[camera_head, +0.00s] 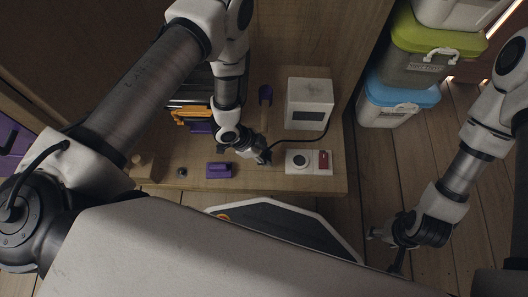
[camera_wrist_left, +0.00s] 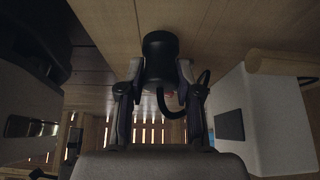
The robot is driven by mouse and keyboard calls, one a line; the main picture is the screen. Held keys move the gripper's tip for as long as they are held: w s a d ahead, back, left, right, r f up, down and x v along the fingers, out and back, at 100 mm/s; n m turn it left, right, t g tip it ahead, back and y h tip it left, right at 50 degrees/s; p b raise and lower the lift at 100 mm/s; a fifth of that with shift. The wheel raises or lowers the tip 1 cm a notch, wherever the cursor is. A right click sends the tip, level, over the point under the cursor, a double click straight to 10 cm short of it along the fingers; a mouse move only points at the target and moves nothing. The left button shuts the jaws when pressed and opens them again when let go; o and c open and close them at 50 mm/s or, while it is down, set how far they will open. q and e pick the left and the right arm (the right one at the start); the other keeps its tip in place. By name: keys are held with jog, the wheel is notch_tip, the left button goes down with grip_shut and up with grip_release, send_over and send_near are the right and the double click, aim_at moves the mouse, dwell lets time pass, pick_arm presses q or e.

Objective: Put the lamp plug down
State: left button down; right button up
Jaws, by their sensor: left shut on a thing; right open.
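My left gripper (camera_head: 262,155) is shut on the black lamp plug (camera_wrist_left: 160,50), which sits between its two fingers (camera_wrist_left: 158,78) in the left wrist view. A dark cord (camera_wrist_left: 168,107) hangs from the plug. In the head view the plug is mostly hidden by the gripper, and a thin cord runs from there toward the white box (camera_head: 309,101). The gripper is just left of a white panel (camera_head: 322,155) with a round dark socket (camera_head: 300,160) and a red part (camera_head: 323,160). My right gripper (camera_head: 386,250) is open and empty, away from the shelf.
A purple block (camera_head: 219,170), a small dark knob (camera_head: 181,172) and a wooden block (camera_head: 143,166) stand along the shelf's front edge (camera_head: 270,188). Lidded bins (camera_head: 398,98) stand at the right.

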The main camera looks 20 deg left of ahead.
pick_arm(q)
jog(key=shift+f, duration=0.9)
jog(key=shift+r, duration=0.2)
jog(key=shift+f, duration=0.45)
jog(key=c, duration=0.8)
grip_release()
pick_arm(e)
jog(key=shift+w+d+f, duration=0.1)
jog(key=shift+w+f, duration=0.05)
jog(key=shift+f, duration=0.7)
pick_arm(q)
jog(key=p+v, duration=0.2)
jog(key=v, duration=0.2)
jog(key=p+v, duration=0.1)
jog(key=v, duration=0.3)
jog(key=p+v, duration=0.2)
jog(key=v, duration=0.2)
jog(key=shift+r+p, duration=0.35)
jog(key=shift+r, duration=0.15)
pick_arm(e)
notch_tip(320, 180, up, 6)
jog(key=shift+f, duration=0.1)
pick_arm(q)
jog(key=shift+s, duration=0.1)
